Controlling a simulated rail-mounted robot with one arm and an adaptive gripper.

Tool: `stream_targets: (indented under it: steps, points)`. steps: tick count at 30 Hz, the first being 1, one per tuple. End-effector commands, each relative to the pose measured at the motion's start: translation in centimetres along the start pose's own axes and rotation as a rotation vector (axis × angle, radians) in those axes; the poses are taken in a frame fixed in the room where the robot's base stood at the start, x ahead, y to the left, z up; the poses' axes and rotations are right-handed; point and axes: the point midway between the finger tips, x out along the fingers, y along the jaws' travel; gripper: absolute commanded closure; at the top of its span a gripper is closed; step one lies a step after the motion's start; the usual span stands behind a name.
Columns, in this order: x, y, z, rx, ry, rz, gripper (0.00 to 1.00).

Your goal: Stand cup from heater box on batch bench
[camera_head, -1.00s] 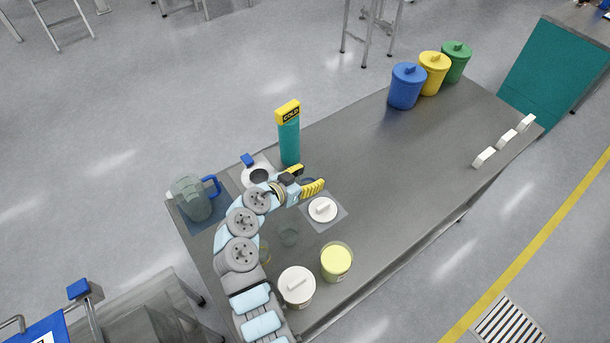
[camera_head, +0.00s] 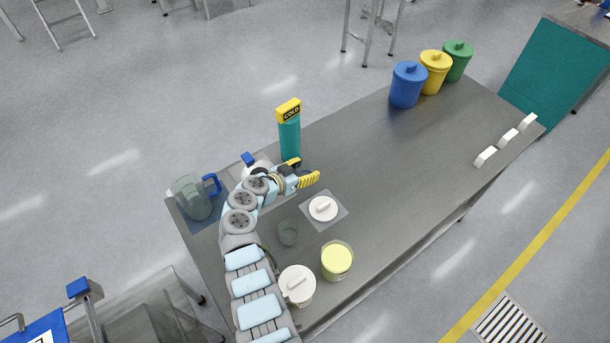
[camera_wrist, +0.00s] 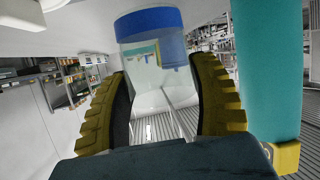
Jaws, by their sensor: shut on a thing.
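My gripper (camera_head: 301,171) is over the far left part of the grey batch bench (camera_head: 390,150), just in front of the teal post. In the wrist view its two yellow ridged fingers (camera_wrist: 160,105) are shut on a clear cup (camera_wrist: 150,82) with a blue band (camera_wrist: 148,22) at one end. The cup is hardly visible in the head view, hidden by the gripper. A pale box (camera_head: 252,172) with a blue piece (camera_head: 248,159), perhaps the heater box, stands at the bench's far left edge, mostly behind my arm.
The teal post (camera_head: 289,140) with a yellow COLD top stands close to my gripper. A jug (camera_head: 192,198), a small clear cup (camera_head: 288,233), a white lid (camera_head: 323,208) on a mat, a white tub (camera_head: 297,287) and a yellow-filled tub (camera_head: 337,262) stand nearby. The bench middle is clear.

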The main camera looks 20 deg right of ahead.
Motion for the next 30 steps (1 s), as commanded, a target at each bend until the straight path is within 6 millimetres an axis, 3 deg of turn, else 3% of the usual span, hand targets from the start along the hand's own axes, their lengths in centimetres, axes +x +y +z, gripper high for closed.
stream_targets:
  steps: [13,21,30]
  points:
    - [1.0,-0.9,0.9,-0.002,-0.001,-0.001,0.72]
    - [2.0,-0.9,3.4,-0.004,-0.003,0.0,0.72]
    - [2.2,-1.0,3.7,0.0,-0.001,-0.002,0.72]
